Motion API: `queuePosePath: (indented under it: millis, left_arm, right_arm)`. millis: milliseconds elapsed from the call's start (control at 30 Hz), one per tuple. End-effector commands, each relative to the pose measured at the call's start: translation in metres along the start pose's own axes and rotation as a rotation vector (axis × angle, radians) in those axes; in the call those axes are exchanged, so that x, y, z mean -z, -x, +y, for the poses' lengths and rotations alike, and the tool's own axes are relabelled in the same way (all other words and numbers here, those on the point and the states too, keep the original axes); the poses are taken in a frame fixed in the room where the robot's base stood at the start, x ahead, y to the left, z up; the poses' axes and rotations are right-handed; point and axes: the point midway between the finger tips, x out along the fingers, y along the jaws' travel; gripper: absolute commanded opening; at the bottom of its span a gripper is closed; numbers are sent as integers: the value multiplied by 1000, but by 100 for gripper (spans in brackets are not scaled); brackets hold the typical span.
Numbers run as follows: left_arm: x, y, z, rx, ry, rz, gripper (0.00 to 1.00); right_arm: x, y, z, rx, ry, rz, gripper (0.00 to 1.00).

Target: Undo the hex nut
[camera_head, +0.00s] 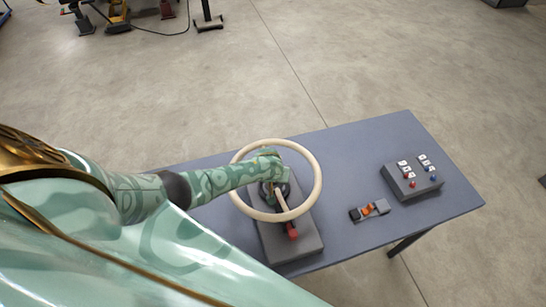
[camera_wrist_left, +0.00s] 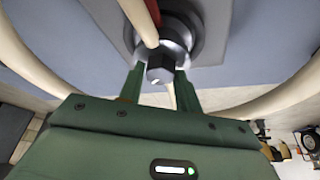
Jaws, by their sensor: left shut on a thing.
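A dark hex nut (camera_wrist_left: 160,69) shows in the left wrist view at the hub of a cream hand wheel. It sits between the two green fingers of my left gripper (camera_wrist_left: 160,84), which is shut on it. In the head view my left gripper (camera_head: 272,172) reaches down inside the ring of the wheel (camera_head: 318,185), and the hand hides the nut. The wheel stands on a grey block (camera_head: 290,246) on the table. My right gripper is not in view.
A red-ended part (camera_head: 292,231) lies under the wheel on the block. To the right on the blue-grey table (camera_head: 350,145) are a small device with orange parts (camera_head: 369,211) and a dark box with several buttons (camera_head: 412,181). The table's back middle is clear.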

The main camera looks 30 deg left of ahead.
Motion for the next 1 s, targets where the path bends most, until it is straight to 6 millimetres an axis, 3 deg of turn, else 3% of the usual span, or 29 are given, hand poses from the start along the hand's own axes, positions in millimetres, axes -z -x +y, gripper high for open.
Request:
queuePosePath:
  millis: [100,400,1000]
  left_arm:
    - [1,2,3,40,104,-2,11]
    - [1,0,5,148,367,-1,11]
    - [4,-4,6,366,892,3,11]
  right_arm:
    - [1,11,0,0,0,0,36]
    - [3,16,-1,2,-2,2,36]
    - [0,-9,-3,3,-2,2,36]
